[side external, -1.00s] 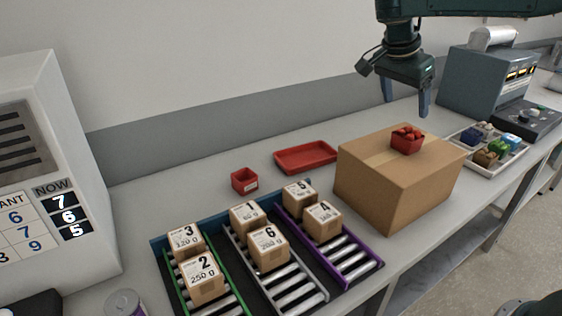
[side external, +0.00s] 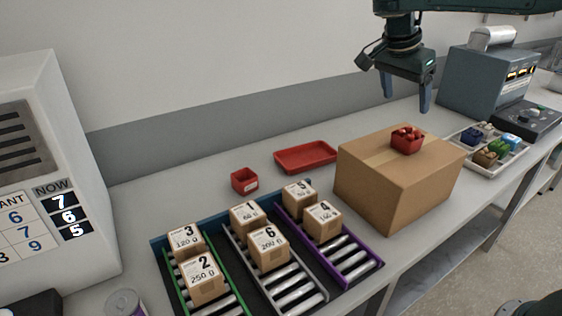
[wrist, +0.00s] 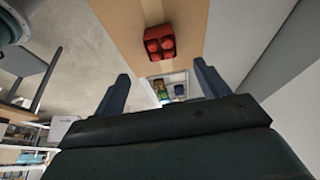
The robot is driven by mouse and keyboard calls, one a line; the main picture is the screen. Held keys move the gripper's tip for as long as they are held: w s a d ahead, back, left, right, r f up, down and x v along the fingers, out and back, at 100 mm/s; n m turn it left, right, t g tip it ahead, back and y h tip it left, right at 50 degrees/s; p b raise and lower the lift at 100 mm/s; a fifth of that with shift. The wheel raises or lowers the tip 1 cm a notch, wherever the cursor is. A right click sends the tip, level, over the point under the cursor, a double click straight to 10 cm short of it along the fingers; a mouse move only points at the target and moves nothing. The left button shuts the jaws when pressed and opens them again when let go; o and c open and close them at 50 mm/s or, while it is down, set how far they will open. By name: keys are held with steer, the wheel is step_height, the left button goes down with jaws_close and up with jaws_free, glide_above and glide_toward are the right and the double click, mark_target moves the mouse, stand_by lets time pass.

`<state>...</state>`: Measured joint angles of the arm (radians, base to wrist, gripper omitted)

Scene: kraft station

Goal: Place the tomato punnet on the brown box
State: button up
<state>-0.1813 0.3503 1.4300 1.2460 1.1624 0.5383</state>
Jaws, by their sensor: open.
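The red tomato punnet (side external: 407,144) sits upright on top of the large brown box (side external: 372,189). It also shows in the wrist view (wrist: 159,44), resting on the box (wrist: 126,30) with its red tomatoes visible. My gripper (side external: 406,103) is open and empty, above the punnet and apart from it. In the wrist view its two fingers (wrist: 165,82) stand wide apart with nothing between them in their grip.
A white tray (side external: 463,151) with several small coloured punnets stands right of the box. A red tray (side external: 305,157) and a small red bin (side external: 244,180) lie to its left. Numbered cartons (side external: 268,247) stand on roller lanes in front. A grey machine (side external: 482,80) stands at the back right.

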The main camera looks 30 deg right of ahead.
steer(key=s+d+r+n+t+y, duration=0.1)
steer(key=s+r+n+t, duration=0.2)
steer(key=s+n, duration=0.75)
steer(key=s+a+f+n+t+y, duration=0.1)
steer(key=s+a+f+n, duration=0.2)
steer(key=s, duration=0.4)
steer(key=s+a+f+n+t+y, duration=0.1)
steer(key=s+a+f+n+y, duration=0.1)
steer(key=s, duration=0.5)
steer(key=shift+s+a+f+n+t, duration=0.3)
steer(key=shift+a+f+n, duration=0.55)
steer(key=shift+n, duration=0.4)
